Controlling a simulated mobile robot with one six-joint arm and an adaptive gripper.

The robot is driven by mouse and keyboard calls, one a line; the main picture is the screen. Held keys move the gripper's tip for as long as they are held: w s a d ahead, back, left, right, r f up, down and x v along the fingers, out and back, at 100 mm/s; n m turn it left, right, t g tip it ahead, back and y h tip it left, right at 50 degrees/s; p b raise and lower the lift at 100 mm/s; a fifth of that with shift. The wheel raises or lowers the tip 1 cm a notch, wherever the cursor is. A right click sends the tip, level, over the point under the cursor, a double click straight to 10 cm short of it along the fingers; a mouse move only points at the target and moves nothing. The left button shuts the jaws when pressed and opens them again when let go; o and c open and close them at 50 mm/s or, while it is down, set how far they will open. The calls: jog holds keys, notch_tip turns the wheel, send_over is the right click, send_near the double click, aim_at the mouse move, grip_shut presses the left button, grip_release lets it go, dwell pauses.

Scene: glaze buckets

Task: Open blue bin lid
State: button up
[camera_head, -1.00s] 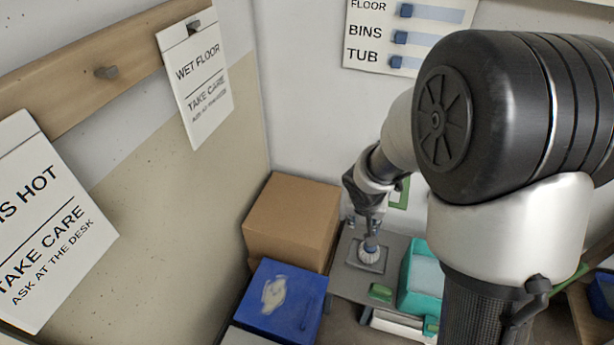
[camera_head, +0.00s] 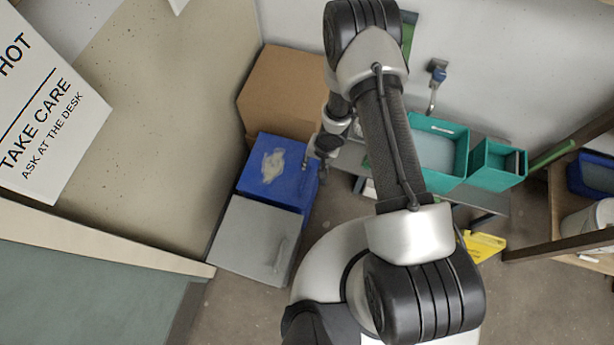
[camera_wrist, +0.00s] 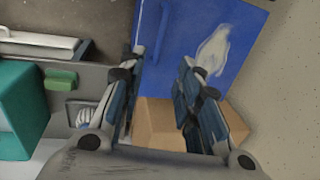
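The blue bin (camera_head: 268,190) has its lid shut, with a whitish smear on top. It stands between the cardboard box and the grey bin in the head view. My gripper (camera_head: 313,169) is above the right edge of the blue lid and looks apart from it. In the wrist view the blue lid (camera_wrist: 180,35) lies beyond my gripper's fingertips (camera_wrist: 163,58). The two fingers are spread, with nothing between them.
A cardboard box (camera_head: 282,88) stands behind the blue bin, and a grey bin (camera_head: 247,240) in front. Teal tubs (camera_head: 437,150) are on a grey bench at the right. A yellow sign (camera_head: 484,246) lies on the floor. The wall is close on the left.

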aim_at(306, 177)
jog(key=f+b, duration=0.1)
jog(key=f, duration=0.3)
jog(key=a+f+b, duration=0.1)
jog(key=f+b, duration=0.1)
jog(key=f, duration=0.2)
jog(key=w+a+f+b, duration=0.1)
jog(key=f+b, duration=0.1)
jog(key=f, duration=0.2)
jog(key=shift+a+f, duration=0.1)
jog(key=shift+f, duration=0.05)
jog(key=shift+c, duration=0.5)
grip_shut()
